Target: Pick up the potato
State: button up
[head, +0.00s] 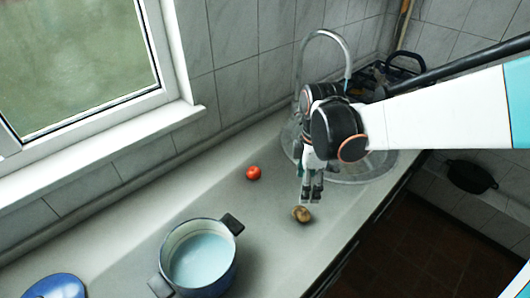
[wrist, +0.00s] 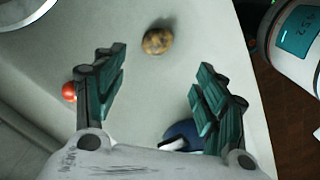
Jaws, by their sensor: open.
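The potato (head: 301,214) is small, round and brown, and lies on the grey counter (head: 270,225) in the head view. In the wrist view the potato (wrist: 157,41) is at the top centre, beyond the fingertips. My gripper (head: 311,200) is above the counter, close to the potato in the head view. In the wrist view my gripper (wrist: 162,80) has its teal fingers wide apart with nothing between them. The potato is not between the fingers.
A red tomato (head: 253,173) lies left of my gripper. An open enamel pot (head: 203,255) stands nearer, with a blue lid (head: 56,287) at lower left. The sink (head: 352,172) is behind my gripper, and the counter's front edge is to the right.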

aim_at(302, 210)
notch_tip(302, 210, down, 9)
jog(key=b, duration=0.3)
jog(key=f+b, duration=0.2)
jog(key=f, duration=0.1)
jog(key=f+b, duration=0.1)
jog(key=f, duration=0.1)
jog(key=shift+w+a, duration=0.15)
jog(key=shift+w, duration=0.15)
jog(key=shift+r, duration=0.1)
jog(key=c, duration=1.2)
